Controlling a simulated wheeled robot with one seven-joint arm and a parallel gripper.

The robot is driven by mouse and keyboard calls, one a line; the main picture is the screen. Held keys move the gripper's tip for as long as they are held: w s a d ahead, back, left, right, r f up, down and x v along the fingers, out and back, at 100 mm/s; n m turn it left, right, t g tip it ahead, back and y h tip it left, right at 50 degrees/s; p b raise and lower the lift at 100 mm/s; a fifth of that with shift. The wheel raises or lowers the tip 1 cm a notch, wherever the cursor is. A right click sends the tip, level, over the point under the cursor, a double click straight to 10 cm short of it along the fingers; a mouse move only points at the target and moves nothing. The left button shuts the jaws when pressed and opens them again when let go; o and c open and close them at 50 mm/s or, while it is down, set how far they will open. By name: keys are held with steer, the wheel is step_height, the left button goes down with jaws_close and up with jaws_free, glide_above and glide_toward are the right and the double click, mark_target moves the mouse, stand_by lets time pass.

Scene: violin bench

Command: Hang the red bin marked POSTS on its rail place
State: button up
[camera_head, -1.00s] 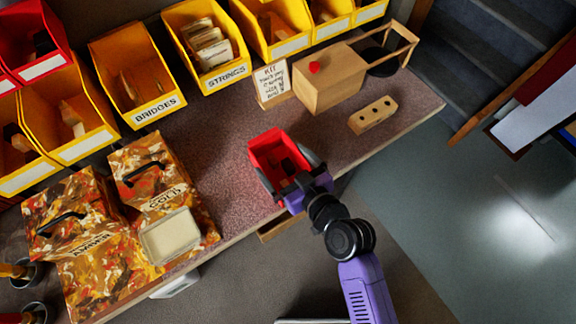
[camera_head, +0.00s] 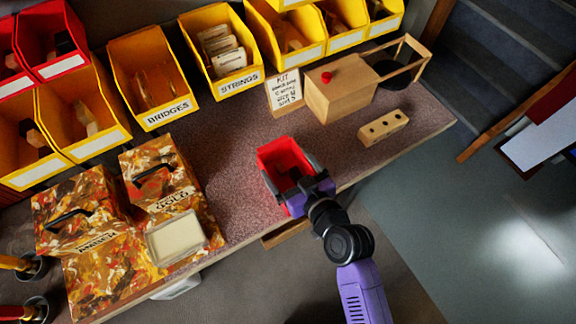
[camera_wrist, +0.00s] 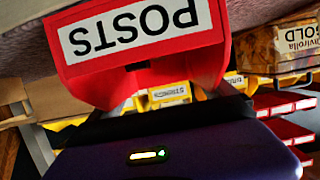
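The red bin (camera_head: 270,158) is over the near part of the bench, open side up, with some dark contents. In the wrist view its white POSTS label (camera_wrist: 140,28) fills the top and reads upside down. My gripper (camera_head: 296,184) has its dark fingers on either side of the bin's near end, and they look closed on it. Whether the bin's base touches the bench is unclear. Yellow bins marked BRIDGES (camera_head: 152,80) and STRINGS (camera_head: 238,85) stand in the row at the back. The rail itself is hidden, and I cannot make out a POSTS place.
A wooden box with a red knob (camera_head: 340,95), a KIT card (camera_head: 285,91) and a drilled wooden block (camera_head: 384,126) are to the right. Marbled AMBER (camera_head: 75,210) and GOLD (camera_head: 155,175) cases and a pale tray (camera_head: 176,238) are left. Bench is clear between.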

steer(key=shift+r+p, duration=1.1)
steer(key=shift+r, duration=0.45)
